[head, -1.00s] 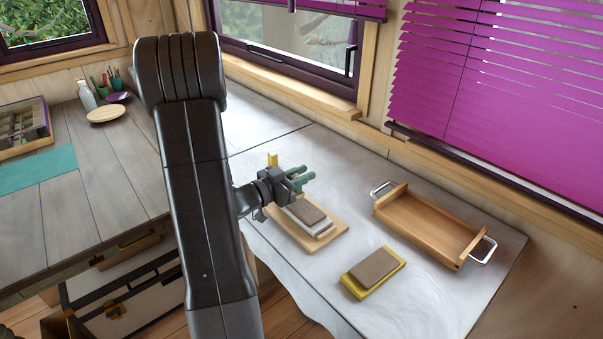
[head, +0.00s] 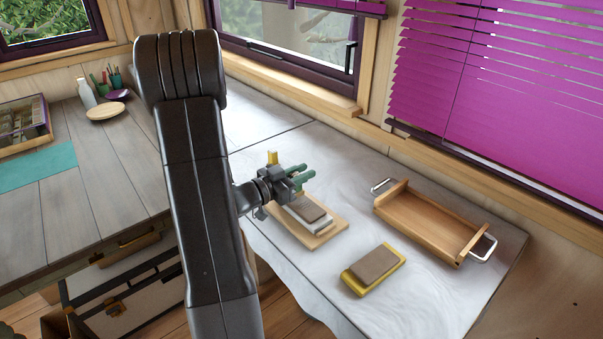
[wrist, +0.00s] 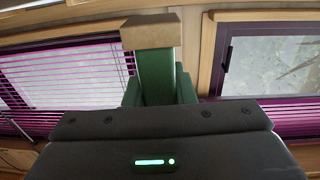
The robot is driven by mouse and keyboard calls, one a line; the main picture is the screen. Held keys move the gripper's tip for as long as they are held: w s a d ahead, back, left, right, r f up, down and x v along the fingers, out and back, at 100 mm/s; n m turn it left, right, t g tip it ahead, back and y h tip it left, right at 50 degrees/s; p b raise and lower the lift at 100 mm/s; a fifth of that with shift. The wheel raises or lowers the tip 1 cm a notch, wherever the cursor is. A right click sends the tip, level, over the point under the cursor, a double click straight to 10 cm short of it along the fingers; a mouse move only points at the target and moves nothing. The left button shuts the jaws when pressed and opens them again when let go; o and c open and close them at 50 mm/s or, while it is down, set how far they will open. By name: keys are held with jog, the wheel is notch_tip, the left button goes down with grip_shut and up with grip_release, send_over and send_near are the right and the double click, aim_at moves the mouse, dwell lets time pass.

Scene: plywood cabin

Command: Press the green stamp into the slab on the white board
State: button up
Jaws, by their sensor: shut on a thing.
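My gripper (head: 302,176) points right over the work table and is shut on the green stamp. In the wrist view the green stamp (wrist: 155,72) stands up between the green fingers, with a tan block on its end. In the head view the stamp is hard to tell from the fingers. The white board (head: 320,226) lies below the gripper and carries a grey-brown slab (head: 311,209). The gripper looks raised above this slab; the gap is hard to judge. I cannot tell whether the slab bears a mark. A second slab (head: 375,264) lies on a yellow board (head: 357,286).
A wooden board (head: 336,230) lies under the white board. A yellow object (head: 273,158) stands behind the gripper. A wooden tray (head: 425,225) with metal handles sits at the right. The table is clear between tray and boards. A window and purple blinds (head: 490,90) rise behind.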

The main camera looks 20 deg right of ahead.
jog(key=shift+f+b, duration=0.8)
jog(key=shift+f, duration=0.25)
dwell(1.4)
notch_tip(320, 180, up, 7)
jog(key=p, duration=0.5)
dwell(0.4)
jog(key=shift+o, duration=0.4)
jog(key=shift+r, duration=0.1)
jog(key=shift+c, duration=0.4)
